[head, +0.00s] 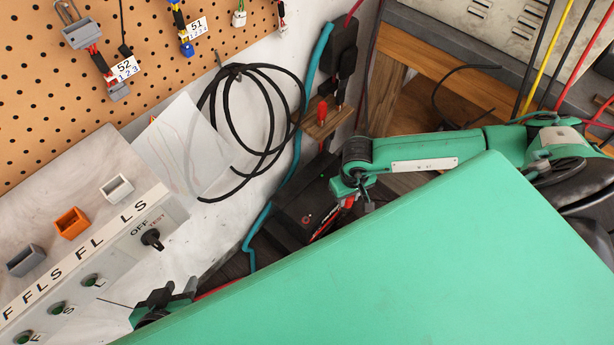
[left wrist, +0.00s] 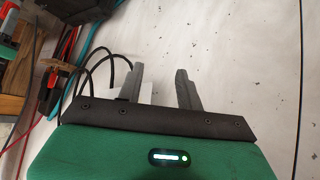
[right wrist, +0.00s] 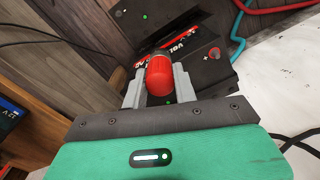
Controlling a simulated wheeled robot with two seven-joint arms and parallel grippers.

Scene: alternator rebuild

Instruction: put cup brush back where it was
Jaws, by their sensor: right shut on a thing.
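My right gripper (right wrist: 158,85) is shut on a rounded red piece (right wrist: 159,74), seen from its end. It may be the cup brush, but its bristle end is hidden and I cannot be sure. In the head view my right gripper (head: 349,198) is low at the wall, just right of a black box with red lettering (head: 308,208). A small wooden shelf (head: 322,120) on the wall carries another red item (head: 322,110). My left gripper (left wrist: 159,85) is open and empty before a pale surface; in the head view it is at the lower left (head: 165,297).
A coiled black cable (head: 225,120) hangs on the wall beside a blue-green hose (head: 290,170). A control panel with switches (head: 151,239) and small bins (head: 71,223) is at the left. A pegboard (head: 150,50) is above. Hanging cables (head: 561,60) crowd the upper right.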

